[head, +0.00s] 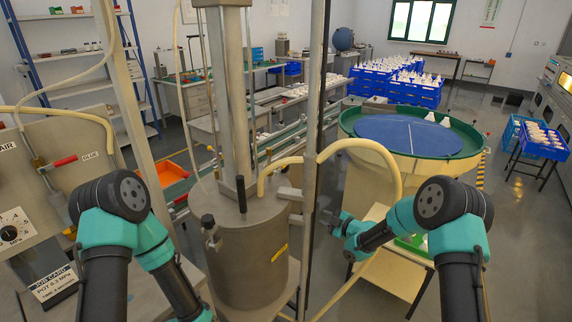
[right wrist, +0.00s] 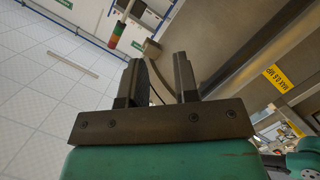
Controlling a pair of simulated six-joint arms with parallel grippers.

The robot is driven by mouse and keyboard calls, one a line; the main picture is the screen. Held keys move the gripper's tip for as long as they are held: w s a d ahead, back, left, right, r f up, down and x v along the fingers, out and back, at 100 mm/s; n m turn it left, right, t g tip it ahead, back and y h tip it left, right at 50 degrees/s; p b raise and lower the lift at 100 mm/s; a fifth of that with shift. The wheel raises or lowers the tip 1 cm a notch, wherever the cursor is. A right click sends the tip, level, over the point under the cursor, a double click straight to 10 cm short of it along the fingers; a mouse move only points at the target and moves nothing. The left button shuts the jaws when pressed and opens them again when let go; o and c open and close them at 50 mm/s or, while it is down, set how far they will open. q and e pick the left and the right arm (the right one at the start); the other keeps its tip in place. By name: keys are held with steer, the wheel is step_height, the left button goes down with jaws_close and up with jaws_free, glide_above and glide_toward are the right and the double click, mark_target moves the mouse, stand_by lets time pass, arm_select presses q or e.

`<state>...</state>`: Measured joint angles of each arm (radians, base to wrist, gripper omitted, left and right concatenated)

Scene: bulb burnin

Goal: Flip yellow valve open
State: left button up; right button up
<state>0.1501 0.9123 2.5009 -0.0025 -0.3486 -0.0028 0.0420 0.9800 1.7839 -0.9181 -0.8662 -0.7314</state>
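A small yellow part (head: 69,232), possibly the yellow valve, shows at the left beside my left arm. It is small and partly hidden, so I cannot tell its position. A red lever (head: 65,160) sits on the panel near the GLUE label. My right gripper (head: 338,224) is right of the steel tank (head: 245,265), far from the yellow part. In the right wrist view the right gripper (right wrist: 158,62) has its fingers apart with nothing between them. My left forearm runs down out of the bottom of the head view, and its gripper is outside the picture.
A steel post (head: 312,130) and beige hoses (head: 360,146) stand between my arms. A green-rimmed round bowl (head: 462,148) stands behind my right arm. Open floor (head: 520,230) lies at the right.

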steer(key=w+a+r+n+y, duration=0.4)
steer(key=w+r+n, duration=0.1)
steer(key=r+n, duration=0.35)
steer(key=n+g+y, duration=0.3)
steer(key=n+g, duration=0.2)
steer(key=n, duration=0.5)
glide_toward(286, 161)
steer(key=a, duration=0.2)
steer(key=shift+w+a+f+m, duration=0.2)
steer(key=shift+w+f+m, duration=0.15)
steer(key=shift+w+f, duration=0.15)
steer(key=shift+a, duration=0.1)
steer(key=shift+r+x, duration=0.2)
steer(key=shift+x, duration=3.45)
steer(key=shift+c, duration=0.2)
jaws_close()
